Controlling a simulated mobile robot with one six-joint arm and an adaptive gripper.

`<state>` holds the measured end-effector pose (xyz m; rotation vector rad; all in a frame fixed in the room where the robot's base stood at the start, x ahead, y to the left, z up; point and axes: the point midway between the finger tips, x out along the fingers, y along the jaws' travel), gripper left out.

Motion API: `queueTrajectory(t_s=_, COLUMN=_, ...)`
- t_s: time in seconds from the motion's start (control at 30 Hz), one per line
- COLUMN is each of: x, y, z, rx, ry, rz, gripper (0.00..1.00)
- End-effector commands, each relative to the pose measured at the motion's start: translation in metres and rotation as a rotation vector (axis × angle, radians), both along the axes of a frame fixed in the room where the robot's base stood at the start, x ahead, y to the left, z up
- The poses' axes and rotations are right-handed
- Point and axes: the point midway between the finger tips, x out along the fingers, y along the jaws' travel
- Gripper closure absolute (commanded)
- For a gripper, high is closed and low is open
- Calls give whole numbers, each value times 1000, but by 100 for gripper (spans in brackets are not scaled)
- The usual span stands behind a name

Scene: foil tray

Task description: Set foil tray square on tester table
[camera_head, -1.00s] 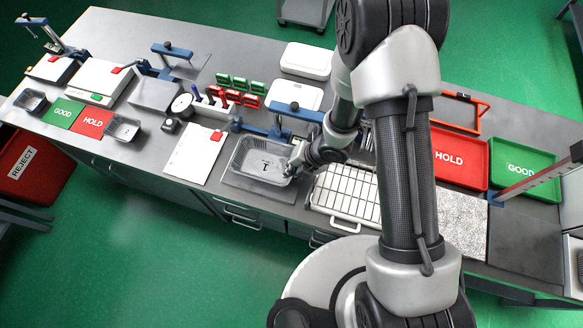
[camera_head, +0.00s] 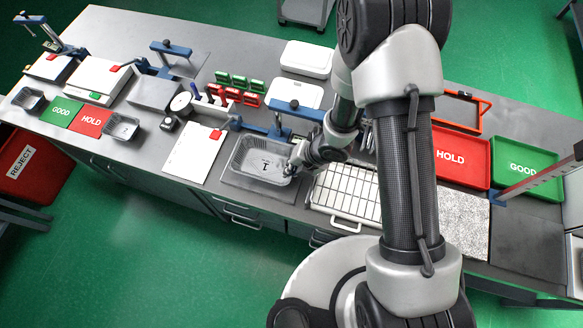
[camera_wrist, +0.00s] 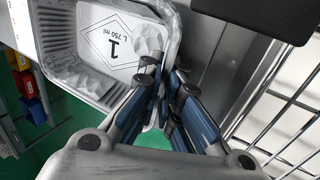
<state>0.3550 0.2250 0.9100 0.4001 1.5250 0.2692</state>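The foil tray (camera_head: 236,165) is silver and open, with a white label marked 1 on its floor. It is over the grey tester table (camera_head: 256,191), under the blue tester frame (camera_head: 297,110). Its front edge runs roughly parallel to the table's front edge; I cannot tell whether it is exactly square or resting fully. My gripper (camera_head: 293,168) is at the tray's right end. In the wrist view, my gripper (camera_wrist: 168,82) has its fingers close together on the rim of the tray (camera_wrist: 64,50). The fingers hide that part of the rim.
A wire rack (camera_head: 345,193) stands close right of the tester table. A white sheet with a red clip (camera_head: 193,156) lies to the left. Red and green blocks (camera_head: 235,90) are behind. The red HOLD tray (camera_head: 458,158) and green GOOD tray (camera_head: 520,170) are far right.

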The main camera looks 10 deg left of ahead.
Motion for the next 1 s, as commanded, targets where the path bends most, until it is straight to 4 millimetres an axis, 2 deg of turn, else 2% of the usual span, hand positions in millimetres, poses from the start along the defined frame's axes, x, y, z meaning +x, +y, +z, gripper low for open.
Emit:
queueTrajectory(t_s=0.63, x=0, y=0, z=-4, rx=0, ry=0, rz=0, gripper=100)
queueTrajectory(t_s=0.7, x=0, y=0, z=-3, rx=0, ry=0, rz=0, gripper=93)
queueTrajectory(t_s=1.0, x=0, y=0, z=-3, rx=0, ry=0, rz=0, gripper=73)
